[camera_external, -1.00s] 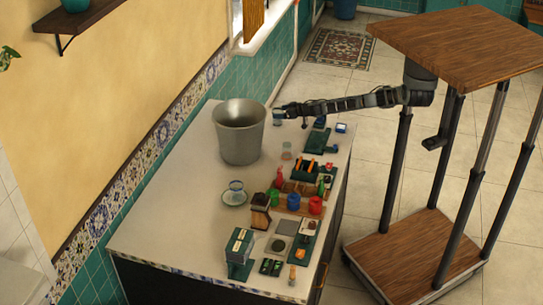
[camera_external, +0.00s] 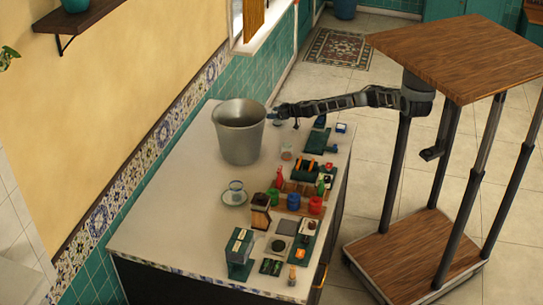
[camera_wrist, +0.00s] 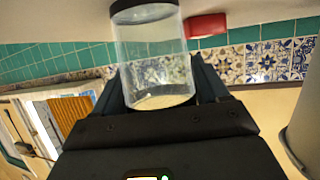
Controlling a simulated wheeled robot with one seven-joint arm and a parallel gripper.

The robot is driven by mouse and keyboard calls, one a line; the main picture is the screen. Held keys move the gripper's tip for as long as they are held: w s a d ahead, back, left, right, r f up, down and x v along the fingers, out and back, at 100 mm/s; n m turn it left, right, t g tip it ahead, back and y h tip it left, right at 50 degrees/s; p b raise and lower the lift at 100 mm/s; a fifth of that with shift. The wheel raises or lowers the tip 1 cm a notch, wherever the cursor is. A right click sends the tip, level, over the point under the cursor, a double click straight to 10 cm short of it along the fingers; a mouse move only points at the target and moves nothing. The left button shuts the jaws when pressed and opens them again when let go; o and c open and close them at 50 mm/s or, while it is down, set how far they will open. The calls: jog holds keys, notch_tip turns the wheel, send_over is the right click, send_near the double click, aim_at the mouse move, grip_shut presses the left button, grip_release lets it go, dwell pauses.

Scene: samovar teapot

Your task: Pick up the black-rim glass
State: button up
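The clear black-rim glass (camera_wrist: 152,60) stands out in the wrist view between the two fingers of my gripper (camera_wrist: 157,80). Its black band is at the top of the picture and its pale round end is lower, near the palm. Both fingers lie against the sides of the glass, with no clear gap, so my gripper appears shut on it. In the external view my gripper (camera_external: 275,112) is at the far end of the counter, by the bucket's right rim. The glass is too small to make out there.
A large grey bucket (camera_external: 239,138) stands close to my gripper on the counter (camera_external: 165,222). A cup on a saucer (camera_external: 235,196), a red jar (camera_external: 315,206) and several small items crowd the counter's right side. A red thing (camera_wrist: 207,25) shows beside the glass. The counter's left side is clear.

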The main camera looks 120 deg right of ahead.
jog(key=c, duration=0.7)
